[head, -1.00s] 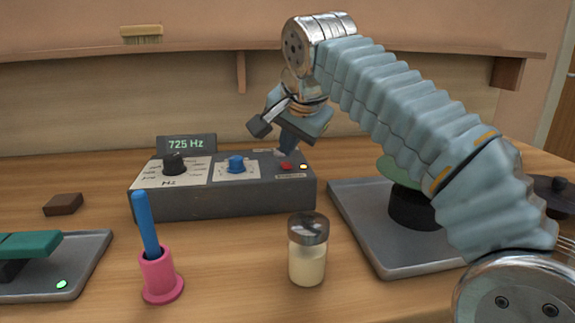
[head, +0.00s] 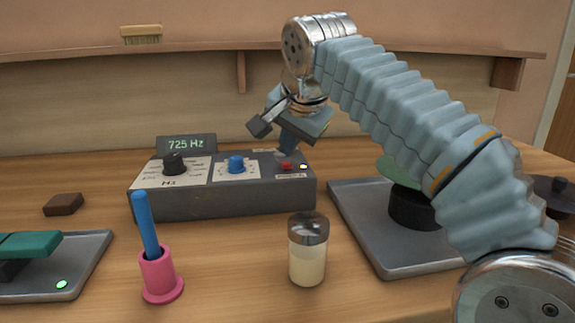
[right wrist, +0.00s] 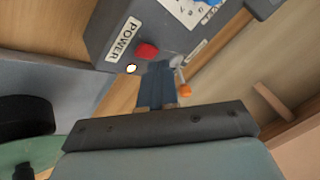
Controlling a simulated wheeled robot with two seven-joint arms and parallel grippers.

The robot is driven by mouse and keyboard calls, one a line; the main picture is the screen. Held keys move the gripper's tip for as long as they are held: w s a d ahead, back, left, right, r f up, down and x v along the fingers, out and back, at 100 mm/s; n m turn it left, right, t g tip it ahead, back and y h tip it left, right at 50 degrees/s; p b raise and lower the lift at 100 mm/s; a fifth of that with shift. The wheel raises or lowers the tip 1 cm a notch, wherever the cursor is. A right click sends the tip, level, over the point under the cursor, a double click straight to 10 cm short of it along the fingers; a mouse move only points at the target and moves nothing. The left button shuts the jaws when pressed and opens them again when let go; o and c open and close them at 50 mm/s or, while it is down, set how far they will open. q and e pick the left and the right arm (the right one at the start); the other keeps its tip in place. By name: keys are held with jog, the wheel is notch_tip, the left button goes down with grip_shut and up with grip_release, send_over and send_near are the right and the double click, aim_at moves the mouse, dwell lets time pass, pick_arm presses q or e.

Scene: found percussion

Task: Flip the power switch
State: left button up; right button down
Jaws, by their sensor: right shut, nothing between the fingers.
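The grey control box (head: 230,203) stands on the table with its display (head: 186,144) reading "725 Hz". Its red power switch (head: 286,166) is at the right end of the top panel, beside a glowing lamp (head: 303,166). In the right wrist view the red switch (right wrist: 147,51) lies next to the "POWER" label (right wrist: 121,40) and the bright lamp (right wrist: 131,68). My right gripper (head: 287,149) is shut and empty, its tips just behind the switch. In the right wrist view its fingertips (right wrist: 157,68) are close to the switch; contact is unclear. My left gripper is out of view.
A glass jar with a metal lid (head: 308,250) and a pink holder with a blue stick (head: 159,276) stand in front of the box. A grey tray (head: 355,222) with a black and green object is at right. Another tray (head: 85,270) is at left.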

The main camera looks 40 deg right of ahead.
jog(key=shift+f, duration=0.1)
jog(key=shift+f+b, duration=0.3)
jog(key=shift+s+f, duration=0.15)
jog(key=shift+f, duration=0.15)
dwell(0.5)
dwell(0.4)
jog(key=shift+r+p, duration=0.75)
jog(key=shift+r, duration=0.05)
jog(key=shift+f, duration=0.1)
